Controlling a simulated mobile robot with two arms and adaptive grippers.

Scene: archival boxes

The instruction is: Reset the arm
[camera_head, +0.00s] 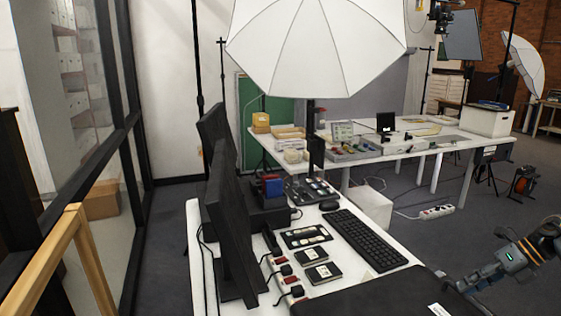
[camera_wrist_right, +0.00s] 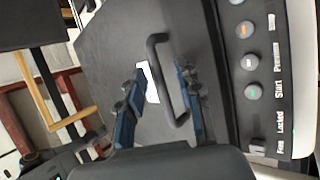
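My right arm (camera_head: 530,250) comes in from the right edge in the head view. Its gripper (camera_head: 455,286) is low at the right, beside a dark flat surface with a white label. In the right wrist view the two blue fingers (camera_wrist_right: 160,105) stand apart with a gap between them, so the gripper is open. A dark bar handle shows between and beyond the fingers, close to the right one. I cannot tell whether it touches. Nothing is clearly held. My left arm and gripper are not in view.
A white umbrella (camera_head: 315,45) stands behind. A farther white table (camera_head: 430,146) holds boxes and tools. Grey floor is open at the right.

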